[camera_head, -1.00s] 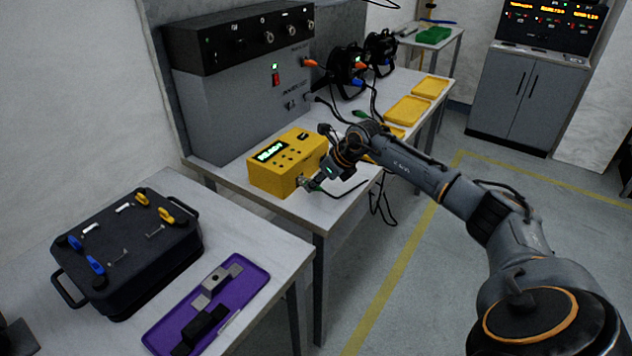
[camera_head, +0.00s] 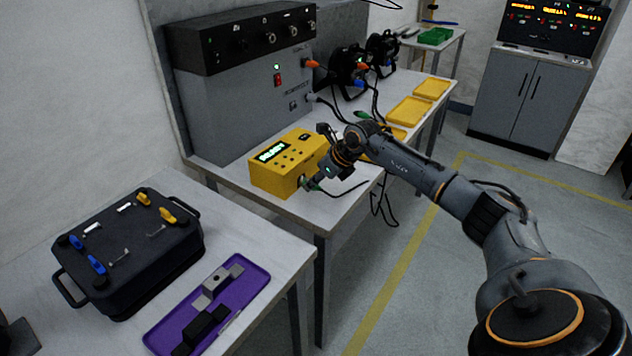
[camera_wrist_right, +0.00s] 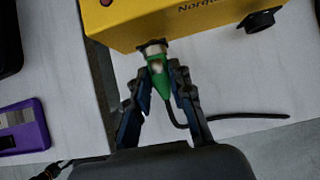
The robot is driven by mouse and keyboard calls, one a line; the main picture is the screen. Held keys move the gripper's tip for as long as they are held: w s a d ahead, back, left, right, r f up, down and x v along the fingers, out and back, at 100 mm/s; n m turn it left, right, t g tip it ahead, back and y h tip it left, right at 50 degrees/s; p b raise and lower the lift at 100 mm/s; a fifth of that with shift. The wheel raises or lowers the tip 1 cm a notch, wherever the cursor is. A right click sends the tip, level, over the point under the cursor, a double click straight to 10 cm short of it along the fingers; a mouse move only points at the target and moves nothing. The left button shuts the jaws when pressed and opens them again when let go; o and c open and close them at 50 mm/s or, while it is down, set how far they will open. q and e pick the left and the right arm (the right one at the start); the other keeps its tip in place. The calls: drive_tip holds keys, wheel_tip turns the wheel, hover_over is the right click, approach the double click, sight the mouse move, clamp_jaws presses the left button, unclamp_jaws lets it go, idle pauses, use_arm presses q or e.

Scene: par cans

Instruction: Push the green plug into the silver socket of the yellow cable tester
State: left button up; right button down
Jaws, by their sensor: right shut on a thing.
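The yellow cable tester (camera_head: 284,170) stands on the near end of the long bench, its display lit. In the right wrist view its yellow side (camera_wrist_right: 130,20) fills the top. My right gripper (camera_head: 308,184) is at the tester's right-hand side. In the right wrist view the gripper (camera_wrist_right: 162,80) is shut on the green plug (camera_wrist_right: 160,84). The plug's front end meets the silver socket (camera_wrist_right: 152,47) at the tester's edge; how deep it sits I cannot tell. A black cable (camera_wrist_right: 240,116) trails from the plug.
A large grey unit (camera_head: 240,100) stands behind the tester. Cable reels (camera_head: 348,68) and yellow trays (camera_head: 408,110) are farther along the bench. A black case (camera_head: 130,270) and a purple tray (camera_head: 255,283) are on the nearer table. A second dark socket (camera_wrist_right: 259,21) is on the tester.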

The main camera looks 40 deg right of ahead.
drive_tip(key=shift+w+a, duration=0.1)
drive_tip(key=shift+w, duration=0.1)
drive_tip(key=c, duration=1.1)
unclamp_jaws()
drive_tip(key=v, duration=1.2)
